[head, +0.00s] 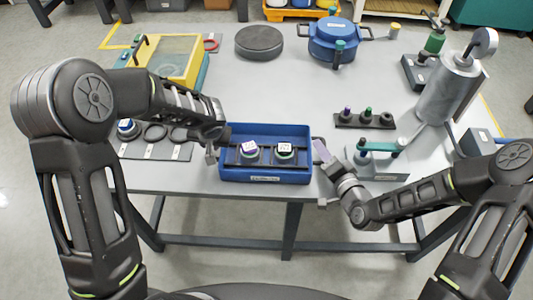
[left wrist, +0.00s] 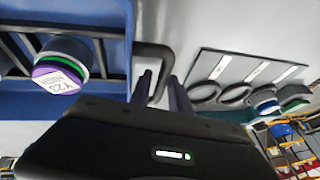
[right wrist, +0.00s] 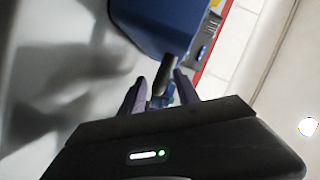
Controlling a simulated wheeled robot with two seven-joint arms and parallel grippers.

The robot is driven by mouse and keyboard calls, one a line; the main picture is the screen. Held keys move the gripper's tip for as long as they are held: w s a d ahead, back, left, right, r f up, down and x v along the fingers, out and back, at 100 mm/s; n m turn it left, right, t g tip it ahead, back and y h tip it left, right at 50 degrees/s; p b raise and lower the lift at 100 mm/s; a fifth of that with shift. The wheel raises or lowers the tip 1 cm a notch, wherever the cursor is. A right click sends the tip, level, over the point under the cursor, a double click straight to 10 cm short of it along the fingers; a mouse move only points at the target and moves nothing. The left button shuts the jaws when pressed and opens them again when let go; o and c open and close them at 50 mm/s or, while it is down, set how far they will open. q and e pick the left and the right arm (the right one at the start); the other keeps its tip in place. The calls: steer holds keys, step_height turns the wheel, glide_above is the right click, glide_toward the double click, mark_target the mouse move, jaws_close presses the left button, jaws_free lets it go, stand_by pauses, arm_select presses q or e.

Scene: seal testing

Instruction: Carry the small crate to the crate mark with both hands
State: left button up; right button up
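The small crate (head: 265,178) is blue and sits on the grey table near its front edge. It holds two jars with white-labelled tops, the left one (head: 249,149) purple-rimmed and the right one (head: 285,149) with a green band. My left gripper (left wrist: 160,92) is open at the crate's left end, its fingers on either side of the dark bar handle (left wrist: 152,52). My right gripper (right wrist: 160,92) is open at the right end, its fingers on either side of that side's handle (right wrist: 160,76). I cannot make out the crate mark.
A flat plate with round rings (head: 155,150) lies left of the crate. A small dark rack (head: 365,120) and a teal-handled device (head: 375,160) stand to the right. A blue pot (head: 335,42) and black disc (head: 259,42) are behind. Table between is clear.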

arm_select(q)
jaws_close()
arm_select(e)
steer(key=c, duration=0.6)
jaws_close()
stand_by(0.4)
arm_select(q)
steer(key=shift+r, duration=0.15)
